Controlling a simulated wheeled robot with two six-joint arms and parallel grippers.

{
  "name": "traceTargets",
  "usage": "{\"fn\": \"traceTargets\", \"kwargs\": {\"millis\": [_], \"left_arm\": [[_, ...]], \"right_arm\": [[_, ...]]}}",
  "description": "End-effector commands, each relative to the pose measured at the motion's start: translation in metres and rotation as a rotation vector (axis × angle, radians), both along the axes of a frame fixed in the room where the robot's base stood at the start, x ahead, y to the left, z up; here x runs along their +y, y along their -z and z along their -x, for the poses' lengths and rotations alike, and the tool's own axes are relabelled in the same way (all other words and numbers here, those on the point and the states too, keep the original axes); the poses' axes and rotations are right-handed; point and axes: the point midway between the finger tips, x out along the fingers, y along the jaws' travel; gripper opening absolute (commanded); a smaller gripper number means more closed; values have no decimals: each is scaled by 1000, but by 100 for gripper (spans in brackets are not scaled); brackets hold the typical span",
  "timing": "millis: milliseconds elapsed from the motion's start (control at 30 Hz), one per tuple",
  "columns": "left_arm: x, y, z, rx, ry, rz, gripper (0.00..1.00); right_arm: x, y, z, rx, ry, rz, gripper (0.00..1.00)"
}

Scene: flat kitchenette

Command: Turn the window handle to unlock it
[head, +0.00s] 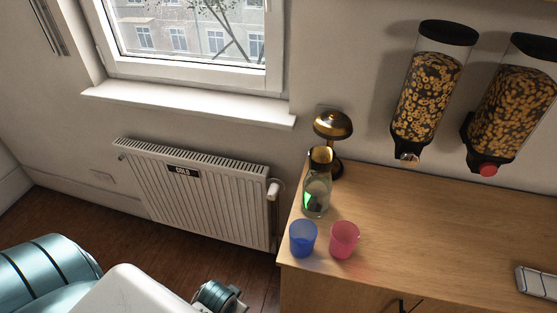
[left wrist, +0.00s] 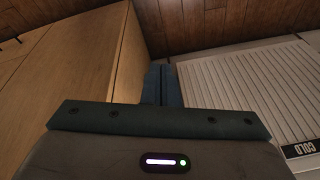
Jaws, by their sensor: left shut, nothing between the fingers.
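The lower part of a white-framed window (head: 185,73) shows at the top left of the head view, above a white sill (head: 190,103). The window handle is not in view. In the left wrist view my left gripper (left wrist: 162,84) is shut, with its fingers together and nothing held. It points down past the side of a wooden cabinet (left wrist: 60,75) and beside the radiator, away from the window. In the head view part of my left arm shows at the bottom left. My right gripper is in neither view.
A white radiator (head: 195,195) labelled COLD hangs below the sill. A wooden counter (head: 430,230) at right holds a lamp (head: 333,126), glass bottle (head: 317,190), blue cup (head: 303,239) and pink cup (head: 344,240). Two cereal dispensers (head: 430,90) hang above. Space before the window is clear.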

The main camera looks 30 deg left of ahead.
Motion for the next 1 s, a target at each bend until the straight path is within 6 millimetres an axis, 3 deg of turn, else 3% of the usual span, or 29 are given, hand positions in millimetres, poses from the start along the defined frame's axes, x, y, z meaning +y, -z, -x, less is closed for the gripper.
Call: {"fn": "traceTargets", "kwargs": {"millis": [100, 367, 433, 500, 767, 867, 1000], "left_arm": [[-4, -41, -2, -21, 7, -2, 0], [-7, -121, -14, -81, 35, -36, 0], [-5, -148, -28, -122, 56, -69, 0], [-1, -163, -45, -154, 77, -107, 0], [14, -198, -111, -255, 138, -248, 0], [21, -213, -143, -296, 164, -316, 0], [32, -245, -201, -359, 208, -442, 0]], "right_arm": [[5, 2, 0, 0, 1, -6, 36], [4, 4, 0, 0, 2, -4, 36], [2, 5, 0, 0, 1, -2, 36], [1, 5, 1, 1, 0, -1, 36], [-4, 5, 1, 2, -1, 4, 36], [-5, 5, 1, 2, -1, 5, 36], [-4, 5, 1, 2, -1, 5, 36]]}}
